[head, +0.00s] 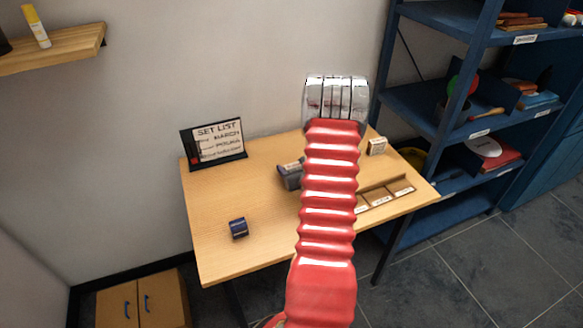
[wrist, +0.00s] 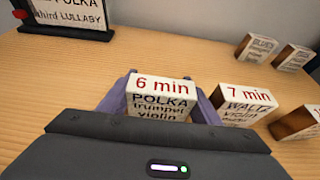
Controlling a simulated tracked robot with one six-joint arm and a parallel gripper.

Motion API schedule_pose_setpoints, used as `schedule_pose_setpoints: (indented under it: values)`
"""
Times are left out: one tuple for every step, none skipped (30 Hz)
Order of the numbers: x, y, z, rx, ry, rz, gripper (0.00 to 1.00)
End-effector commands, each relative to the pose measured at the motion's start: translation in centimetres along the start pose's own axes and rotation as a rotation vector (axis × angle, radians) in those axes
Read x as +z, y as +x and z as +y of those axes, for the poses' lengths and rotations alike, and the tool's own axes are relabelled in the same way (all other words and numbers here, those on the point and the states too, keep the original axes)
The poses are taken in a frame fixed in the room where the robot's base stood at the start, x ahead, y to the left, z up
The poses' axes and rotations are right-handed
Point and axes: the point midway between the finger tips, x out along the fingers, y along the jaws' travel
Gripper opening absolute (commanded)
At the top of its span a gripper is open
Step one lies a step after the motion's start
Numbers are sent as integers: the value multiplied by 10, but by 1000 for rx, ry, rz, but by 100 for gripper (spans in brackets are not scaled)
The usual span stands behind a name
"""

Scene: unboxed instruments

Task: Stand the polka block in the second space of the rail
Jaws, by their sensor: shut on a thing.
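The polka block (wrist: 160,101), cream with a red "6 min" on top and "POLKA trumpet violin" on its face, is between the two purple-grey fingers of my gripper (wrist: 162,88) in the wrist view. The gripper is shut on it. I cannot tell whether the block touches the table. In the head view my red arm hides the polka block and most of the gripper. The wooden rail (head: 385,185) lies at the table's right front, with labelled spaces along its front. The spaces I see hold no block; its left end is behind my arm.
The waltz block (wrist: 247,106) stands close right of the gripper, with another block (wrist: 299,122) beside it. The blues block (wrist: 259,48) and one more (wrist: 292,58) are farther back. A set list stand (head: 216,142) is back left; a dark blue object (head: 238,228) lies front left.

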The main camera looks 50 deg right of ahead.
Motion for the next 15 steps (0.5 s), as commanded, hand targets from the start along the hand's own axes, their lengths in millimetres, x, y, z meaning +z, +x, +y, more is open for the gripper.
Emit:
schedule_pose_setpoints:
  values:
    - [0,0,0,0,0,0,35]
    - [0,0,0,0,0,0,35]
    - [-1,0,0,0,0,0,35]
    - [-2,1,0,0,0,0,35]
    - [-2,1,0,0,0,0,59]
    - [-2,1,0,0,0,0,62]
    - [-2,1,0,0,0,0,64]
    - [-2,1,0,0,0,0,66]
    - [-2,1,0,0,0,0,69]
    - [-2,1,0,0,0,0,71]
    - [-2,1,0,0,0,0,73]
    - [-2,1,0,0,0,0,76]
    - [-2,1,0,0,0,0,76]
    - [-2,1,0,0,0,0,76]
    - [-2,1,0,0,0,0,76]
